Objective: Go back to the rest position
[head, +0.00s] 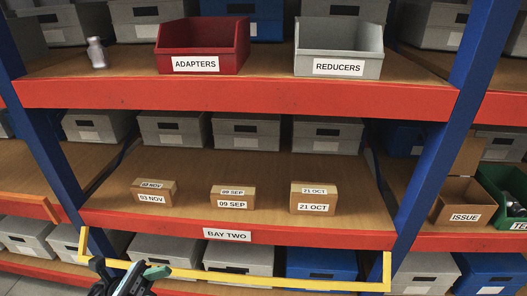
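My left gripper (128,277), dark with green parts, shows at the bottom edge left of the middle, in front of the lower shelf. My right gripper is not in view. On the middle shelf (270,180), labelled BAY TWO, stand three small cardboard boxes: 03 NOV (153,192), 09 SEP (233,197) and 21 OCT (313,198). They stand apart from each other and from my gripper.
A yellow rail (290,284) runs below the middle shelf, close to my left gripper. The upper shelf holds a red ADAPTERS bin (203,45), a grey REDUCERS bin (338,48) and a small pale bottle-shaped part (96,53). An ISSUE box (464,202) and a green bin (505,190) stand right.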

